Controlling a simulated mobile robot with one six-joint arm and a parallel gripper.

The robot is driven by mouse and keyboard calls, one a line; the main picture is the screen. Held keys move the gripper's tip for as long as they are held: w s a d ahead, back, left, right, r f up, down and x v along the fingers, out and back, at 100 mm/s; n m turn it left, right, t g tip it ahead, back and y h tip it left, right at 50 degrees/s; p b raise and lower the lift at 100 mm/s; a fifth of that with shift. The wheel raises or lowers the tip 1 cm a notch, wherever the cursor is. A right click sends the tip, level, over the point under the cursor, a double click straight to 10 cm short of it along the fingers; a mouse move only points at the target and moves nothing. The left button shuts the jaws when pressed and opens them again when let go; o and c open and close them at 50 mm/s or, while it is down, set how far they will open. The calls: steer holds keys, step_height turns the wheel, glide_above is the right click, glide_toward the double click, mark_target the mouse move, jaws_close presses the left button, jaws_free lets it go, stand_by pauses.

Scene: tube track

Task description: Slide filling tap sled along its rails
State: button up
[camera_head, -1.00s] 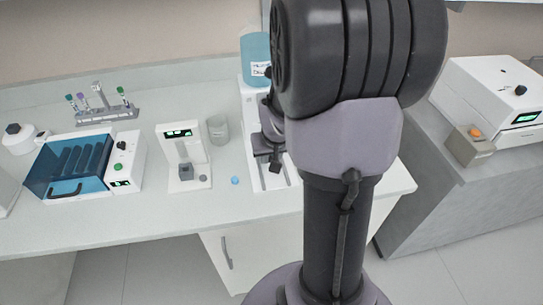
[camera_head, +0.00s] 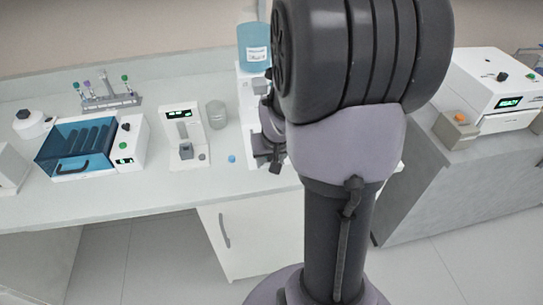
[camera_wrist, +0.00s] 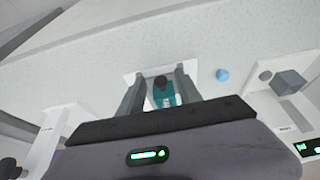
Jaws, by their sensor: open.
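The filling tap sled appears to be the small teal block with a black knob (camera_wrist: 163,98) in the wrist view. It sits over the white rail base (camera_wrist: 130,77). My gripper (camera_wrist: 158,80) is open, with one finger on each side of the block; I cannot tell whether they touch it. In the head view my gripper (camera_head: 275,163) is low at the front of the filling station, partly behind my arm. The station's blue bottle (camera_head: 254,47) stands above it. My arm hides most of the rails and the sled there.
A blue cap (camera_head: 232,158) lies on the bench left of the station. A white device with a green display (camera_head: 184,135) and a glass beaker (camera_head: 216,114) stand farther left. A blue-lidded machine (camera_head: 85,148) is at the far left. The bench's front strip is clear.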

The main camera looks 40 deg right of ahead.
steer(key=p+v, duration=0.7)
steer(key=v, duration=1)
steer(key=shift+r, duration=0.25)
